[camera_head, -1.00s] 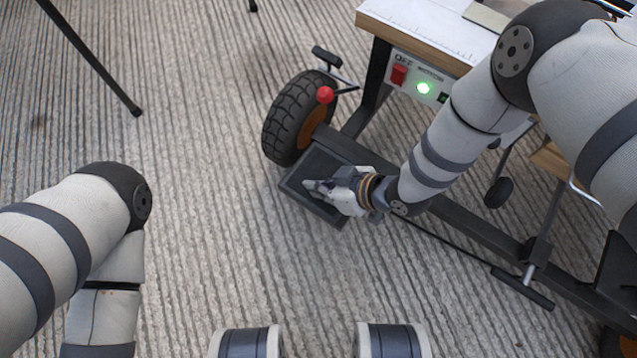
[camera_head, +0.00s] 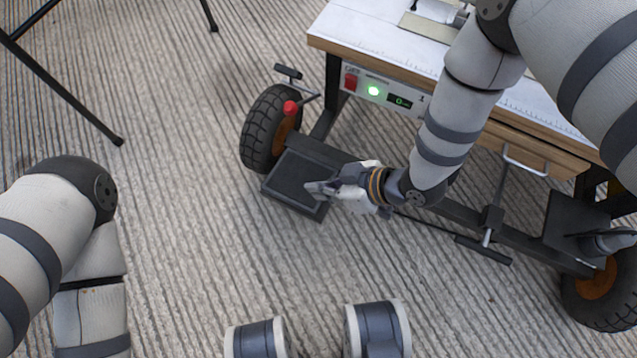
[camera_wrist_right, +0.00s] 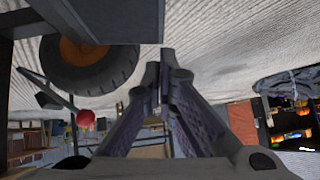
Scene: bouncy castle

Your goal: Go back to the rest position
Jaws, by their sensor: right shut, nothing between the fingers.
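My right gripper (camera_head: 318,188) is in the head view, over the black tray (camera_head: 283,193) low on the cart's frame. Its fingers are shut and hold nothing. In the right wrist view the two fingers of the right gripper (camera_wrist_right: 166,62) come together at their tips. My left arm (camera_head: 62,225) comes in at the left edge of the head view. Its gripper is out of the picture.
A wheeled workbench (camera_head: 455,105) stands at the upper right with a drawer and a red switch beside a lit green button. Its black tyre (camera_head: 262,128) and a red knob (camera_head: 290,108) are near my right gripper. Black tripod legs (camera_head: 70,95) stand at upper left. Ribbed floor between is clear.

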